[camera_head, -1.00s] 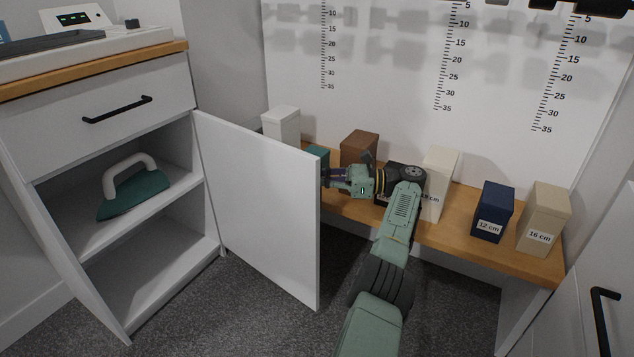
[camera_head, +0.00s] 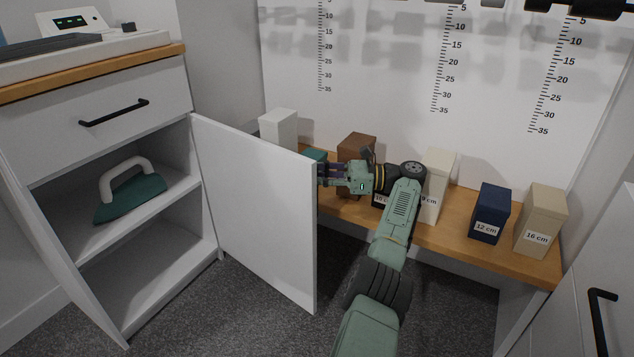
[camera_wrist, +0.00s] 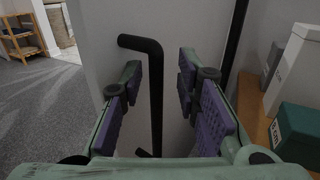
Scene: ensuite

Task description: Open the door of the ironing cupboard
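The ironing cupboard (camera_head: 100,95) stands at the left in the head view. Its white door (camera_head: 255,215) is swung well out, showing the shelves inside. A green iron with a pale handle (camera_head: 130,195) stands on the upper shelf. My gripper (camera_head: 322,174) is at the far side of the door, past its free edge, with its fingertips partly hidden by it. In the wrist view the black bar handle (camera_wrist: 155,95) stands between the two spread purple-padded fingers of my gripper (camera_wrist: 168,95). Gaps show on both sides of the handle, so my gripper is open around it.
A wooden bench (camera_head: 450,235) behind my arm carries several boxes, including a brown one (camera_head: 357,150), a navy one (camera_head: 491,212) and a beige one (camera_head: 541,220). Another white door with a black handle (camera_head: 600,320) is at the right. Carpet is clear below the door.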

